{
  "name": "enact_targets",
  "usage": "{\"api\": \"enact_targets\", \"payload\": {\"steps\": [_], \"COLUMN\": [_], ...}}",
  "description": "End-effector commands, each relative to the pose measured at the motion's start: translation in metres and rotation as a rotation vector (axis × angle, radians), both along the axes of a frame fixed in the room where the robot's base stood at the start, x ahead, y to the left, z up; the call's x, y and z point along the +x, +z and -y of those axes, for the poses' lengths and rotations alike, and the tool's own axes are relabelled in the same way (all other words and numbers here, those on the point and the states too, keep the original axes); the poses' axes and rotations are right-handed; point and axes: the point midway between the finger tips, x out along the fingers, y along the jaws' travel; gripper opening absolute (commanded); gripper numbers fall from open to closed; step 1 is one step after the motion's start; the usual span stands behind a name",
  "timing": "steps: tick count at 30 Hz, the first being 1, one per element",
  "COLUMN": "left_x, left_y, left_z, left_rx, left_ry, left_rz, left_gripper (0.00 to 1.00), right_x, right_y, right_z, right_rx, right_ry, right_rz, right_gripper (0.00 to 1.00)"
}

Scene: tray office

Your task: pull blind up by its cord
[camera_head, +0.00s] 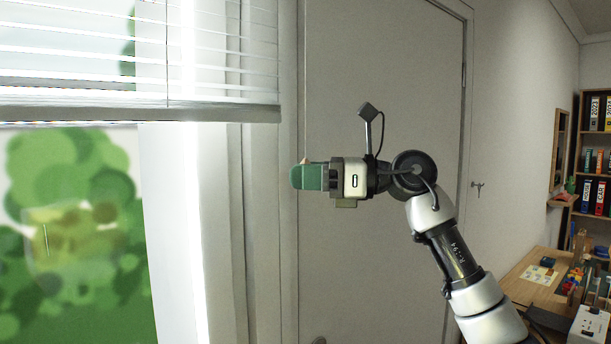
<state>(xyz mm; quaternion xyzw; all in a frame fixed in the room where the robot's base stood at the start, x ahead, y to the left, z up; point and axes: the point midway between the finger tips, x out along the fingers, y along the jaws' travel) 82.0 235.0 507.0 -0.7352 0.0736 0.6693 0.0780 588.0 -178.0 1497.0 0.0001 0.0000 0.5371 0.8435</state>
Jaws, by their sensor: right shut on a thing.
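The white slatted blind (140,55) hangs over the upper part of the window at the left. Its bottom rail (140,112) is level, and the glass below it is uncovered. My right gripper (297,177) comes in from the right, to the right of the blind and lower than its bottom rail, in front of the door. Its green fingers point left and are shut on a small tan piece (305,161), probably the cord's pull, mostly hidden by the fingers. My left gripper is not in view.
A grey door (400,100) stands behind my right arm. The window frame (262,220) is close to the left of the gripper. At the right are a wooden desk (535,284) with small items and a shelf (596,140) with binders.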

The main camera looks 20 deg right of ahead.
Motion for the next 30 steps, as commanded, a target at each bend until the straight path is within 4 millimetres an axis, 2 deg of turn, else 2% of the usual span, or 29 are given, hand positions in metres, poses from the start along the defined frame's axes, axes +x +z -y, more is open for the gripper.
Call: {"api": "enact_targets", "payload": {"steps": [5,9,15,20,30], "left_x": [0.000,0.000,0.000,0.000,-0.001], "left_y": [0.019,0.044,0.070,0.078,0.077], "left_z": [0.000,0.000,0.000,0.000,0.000], "left_rx": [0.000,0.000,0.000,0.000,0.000], "left_ry": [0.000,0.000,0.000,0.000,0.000], "left_rz": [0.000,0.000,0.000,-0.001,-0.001], "left_gripper": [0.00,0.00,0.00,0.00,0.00], "right_x": [0.000,0.000,0.000,0.000,0.000], "right_y": [0.025,0.059,0.097,0.109,0.112], "right_z": [0.000,0.001,0.001,0.001,0.002], "right_rx": [0.000,0.000,0.000,0.001,0.008], "right_ry": [-0.001,-0.002,-0.001,-0.002,-0.004], "right_rz": [0.001,0.002,0.001,0.000,0.007], "right_gripper": [0.00,0.00,0.00,0.00,0.00]}}
